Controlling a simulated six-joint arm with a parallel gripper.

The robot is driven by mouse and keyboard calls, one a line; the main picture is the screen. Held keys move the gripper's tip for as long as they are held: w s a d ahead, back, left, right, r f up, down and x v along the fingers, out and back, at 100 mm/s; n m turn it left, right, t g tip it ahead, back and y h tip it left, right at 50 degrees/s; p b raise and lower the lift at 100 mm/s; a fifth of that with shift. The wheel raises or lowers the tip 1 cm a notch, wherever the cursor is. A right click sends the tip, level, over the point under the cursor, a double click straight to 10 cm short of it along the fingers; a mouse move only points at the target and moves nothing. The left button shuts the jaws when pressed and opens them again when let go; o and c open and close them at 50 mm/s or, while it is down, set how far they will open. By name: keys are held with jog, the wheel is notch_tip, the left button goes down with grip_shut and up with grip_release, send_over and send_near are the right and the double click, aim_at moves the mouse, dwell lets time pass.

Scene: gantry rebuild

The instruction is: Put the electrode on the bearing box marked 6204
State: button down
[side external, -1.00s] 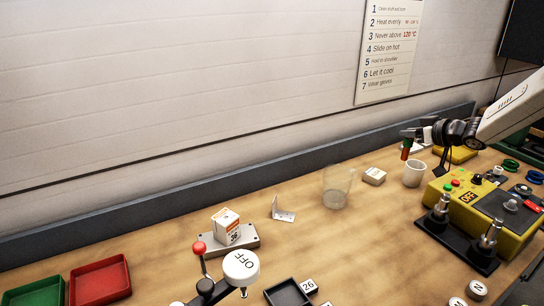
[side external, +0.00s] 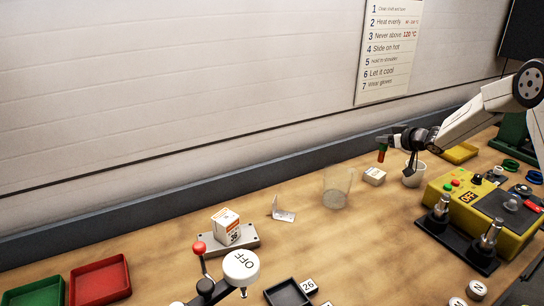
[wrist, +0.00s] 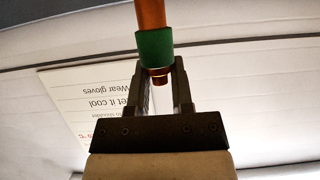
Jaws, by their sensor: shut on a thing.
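The electrode, with an orange part and a green part, hangs from my gripper (side external: 384,140) in the side view (side external: 381,155). In the wrist view its copper rod and green collar (wrist: 154,45) sit between the two fingertips (wrist: 160,66), which are shut on it. One small white box (side external: 374,175) lies on the bench just below the electrode, with a clear gap between them. Another white and orange box (side external: 226,224) stands on a grey metal block (side external: 243,241) further left. I cannot read 6204 on either box.
A white cup (side external: 414,173) stands right of the near box, and a clear glass (side external: 337,187) stands left of it. A yellow control unit (side external: 472,208) is at right.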

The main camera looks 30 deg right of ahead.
aim_at(383, 150)
jog(key=shift+w+d+f, duration=0.2)
jog(key=shift+w+f, duration=0.35)
jog(key=shift+f, duration=0.1)
jog(key=shift+f, duration=0.1)
jog(key=shift+w+d+f, duration=0.1)
jog(key=shift+w+f, duration=0.05)
jog(key=shift+f, duration=0.75)
jog(key=shift+w+f, duration=0.1)
jog(key=shift+f, duration=0.75)
jog(key=shift+f, duration=0.1)
jog(key=c, duration=0.5)
grip_release()
jog(key=shift+f, duration=0.1)
jog(key=shift+s+r, duration=0.1)
jog(key=shift+r, duration=0.1)
jog(key=shift+s+r, duration=0.2)
jog(key=shift+s, duration=0.25)
jog(key=v, duration=1.1)
